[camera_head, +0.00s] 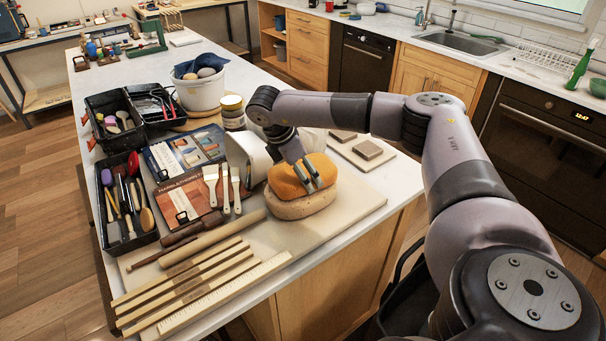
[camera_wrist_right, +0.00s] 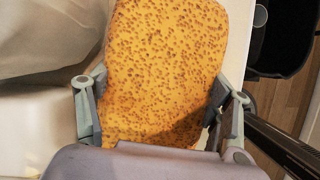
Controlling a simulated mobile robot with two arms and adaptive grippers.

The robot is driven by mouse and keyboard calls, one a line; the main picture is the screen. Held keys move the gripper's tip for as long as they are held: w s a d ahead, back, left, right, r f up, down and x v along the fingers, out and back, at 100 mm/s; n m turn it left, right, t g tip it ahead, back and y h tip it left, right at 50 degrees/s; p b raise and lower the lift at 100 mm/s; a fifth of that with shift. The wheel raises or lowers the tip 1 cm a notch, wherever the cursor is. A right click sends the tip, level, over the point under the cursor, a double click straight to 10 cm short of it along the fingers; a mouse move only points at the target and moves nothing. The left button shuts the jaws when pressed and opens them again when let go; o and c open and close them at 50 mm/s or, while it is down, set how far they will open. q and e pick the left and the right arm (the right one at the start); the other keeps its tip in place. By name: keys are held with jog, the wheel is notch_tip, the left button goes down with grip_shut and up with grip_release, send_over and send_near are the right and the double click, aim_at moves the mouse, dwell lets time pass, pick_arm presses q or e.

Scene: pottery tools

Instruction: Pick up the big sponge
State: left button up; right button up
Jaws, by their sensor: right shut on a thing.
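The big orange sponge (camera_head: 285,182) sits on top of a tan, rounded sponge-like piece (camera_head: 300,207) near the right part of the board on the island counter. In the right wrist view the orange sponge (camera_wrist_right: 165,70) fills the middle, with dark pores all over. My right gripper (camera_head: 309,178) reaches down from above and is shut on the orange sponge, with one finger on each side of it. The orange sponge looks in contact with the tan piece, and I cannot tell any gap. My left gripper is not in view.
Wooden strips (camera_head: 185,287) and a rolling pin (camera_head: 212,237) lie left of the sponges. Tool trays (camera_head: 127,240) and a white bucket (camera_head: 202,95) are farther left. The counter's front edge is near the sponges.

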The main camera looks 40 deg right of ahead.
jog(key=shift+c, duration=1.4)
jog(key=shift+r, duration=0.15)
jog(key=shift+r+b, duration=0.3)
jog(key=shift+r, duration=0.35)
notch_tip(320, 180, up, 10)
jog(key=b, duration=0.2)
notch_tip(320, 180, up, 8)
jog(key=r+p, duration=0.1)
jog(key=p, duration=0.1)
send_over(303, 168)
jog(key=shift+f, duration=0.25)
jog(key=shift+o, duration=1.4)
jog(key=c, duration=0.4)
